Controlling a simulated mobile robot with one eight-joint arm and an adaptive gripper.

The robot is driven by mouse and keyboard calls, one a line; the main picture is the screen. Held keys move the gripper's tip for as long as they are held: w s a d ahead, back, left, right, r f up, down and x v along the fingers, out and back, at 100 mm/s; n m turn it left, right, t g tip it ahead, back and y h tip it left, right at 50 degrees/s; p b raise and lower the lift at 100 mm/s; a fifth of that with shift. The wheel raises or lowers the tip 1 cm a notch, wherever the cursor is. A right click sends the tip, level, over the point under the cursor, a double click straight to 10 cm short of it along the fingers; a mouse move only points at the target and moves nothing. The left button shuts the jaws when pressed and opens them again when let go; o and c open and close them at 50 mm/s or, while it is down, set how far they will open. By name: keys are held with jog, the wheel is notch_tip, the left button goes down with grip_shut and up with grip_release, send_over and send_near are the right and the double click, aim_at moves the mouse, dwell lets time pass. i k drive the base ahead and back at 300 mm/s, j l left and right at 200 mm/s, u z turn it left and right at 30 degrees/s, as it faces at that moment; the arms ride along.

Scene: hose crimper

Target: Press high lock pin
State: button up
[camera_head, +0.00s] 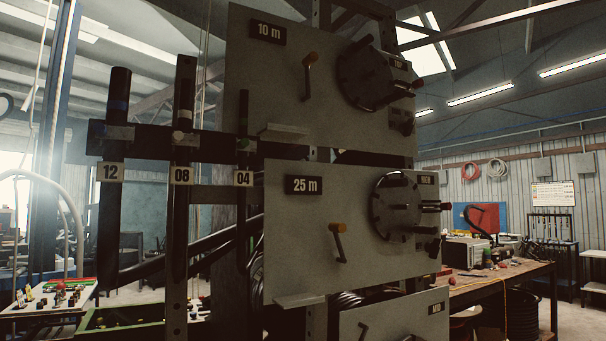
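The top grey panel (275,85) carries a "10 m" plate (268,31) and a crank with an orange knob (310,57). At its right is a dark round disc (360,75) with pegs around its rim. A small label (398,63) sits beside the disc, too small and angled to read surely. My gripper is not in view.
A middle panel (300,240) marked "25 m" and a lower panel (385,322) have similar parts. Black uprights marked 12, 08 and 04 (243,178) stand at left. A workbench (500,280) stands behind at right. Open floor (575,320) shows at far right.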

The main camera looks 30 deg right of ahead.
aim_at(444, 206)
jog(key=z, duration=1.4)
